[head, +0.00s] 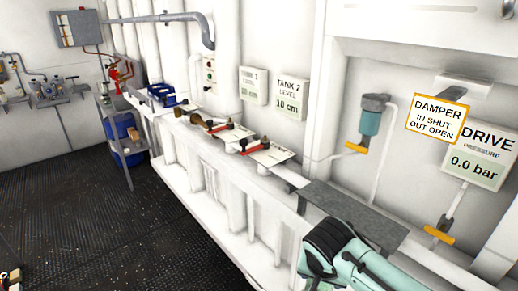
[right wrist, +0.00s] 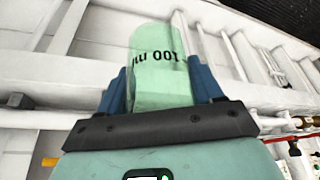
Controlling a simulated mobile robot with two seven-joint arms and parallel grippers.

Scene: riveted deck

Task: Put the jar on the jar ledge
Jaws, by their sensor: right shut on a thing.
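My right gripper (right wrist: 162,85) is shut on a pale green, translucent jar (right wrist: 160,60). Its blue fingers stand on both sides of the jar. The jar carries a "100 ml" marking, which reads upside down in the right wrist view. In the head view my right arm comes in at the bottom right, and neither the jar nor the gripper can be made out there. A dark grey flat ledge (head: 353,214) runs along the wall just beyond that arm, and its visible top is bare. My left gripper is not in view.
Valves with red handles (head: 251,142) sit on the white bench left of the ledge. Above the ledge are a teal canister (head: 371,118) with a yellow handle and a damper sign (head: 438,117). Another yellow-handled valve (head: 439,234) is at the right.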

